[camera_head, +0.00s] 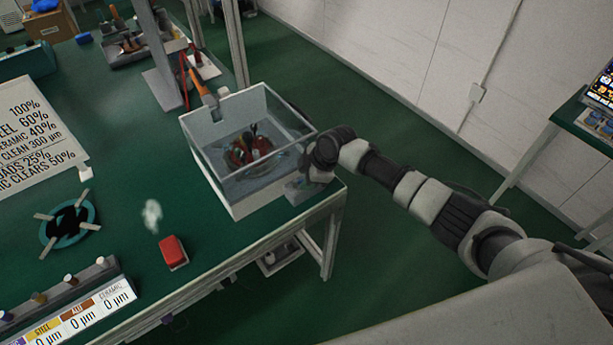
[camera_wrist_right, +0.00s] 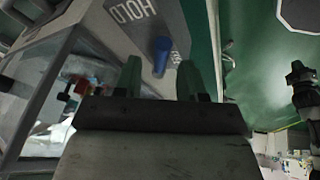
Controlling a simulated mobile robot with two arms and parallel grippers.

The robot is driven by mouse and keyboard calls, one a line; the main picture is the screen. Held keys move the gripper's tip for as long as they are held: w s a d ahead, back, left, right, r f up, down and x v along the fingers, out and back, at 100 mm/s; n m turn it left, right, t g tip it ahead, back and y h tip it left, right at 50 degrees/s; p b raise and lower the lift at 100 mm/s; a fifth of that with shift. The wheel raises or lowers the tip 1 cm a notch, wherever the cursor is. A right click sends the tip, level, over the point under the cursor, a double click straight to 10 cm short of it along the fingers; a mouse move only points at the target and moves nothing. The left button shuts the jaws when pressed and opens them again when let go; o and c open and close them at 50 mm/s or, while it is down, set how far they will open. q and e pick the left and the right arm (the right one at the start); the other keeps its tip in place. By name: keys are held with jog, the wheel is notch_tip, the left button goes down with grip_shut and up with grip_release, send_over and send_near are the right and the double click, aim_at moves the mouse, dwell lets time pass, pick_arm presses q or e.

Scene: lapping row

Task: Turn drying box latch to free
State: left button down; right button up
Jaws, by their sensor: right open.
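The drying box (camera_head: 240,205) is a white, clear-walled box at the green table's right corner; in the right wrist view its clear wall (camera_wrist_right: 35,95) is at left. Its latch, a blue knob (camera_wrist_right: 161,52), sits on a grey plate (camera_wrist_right: 135,35) lettered HOLD at the top and what looks like FREE beside the knob. The knob is hidden in the head view. My right gripper (camera_wrist_right: 159,82) is open, with the knob ahead of the gap between its fingers; I cannot tell how far. In the head view its wrist is at the box's right side. My left gripper is out of view.
Coloured items (camera_head: 250,148) lie inside the box. An orange-handled tool (camera_head: 205,90) leans at its back left corner. A red block (camera_head: 173,252), a teal ring (camera_head: 69,225) and a labelled panel (camera_head: 75,315) are on the table. Open floor lies right of the table.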

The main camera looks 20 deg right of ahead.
jog(key=shift+a+f, duration=0.1)
jog(key=shift+f, duration=0.25)
jog(key=shift+c, duration=0.3)
grip_shut()
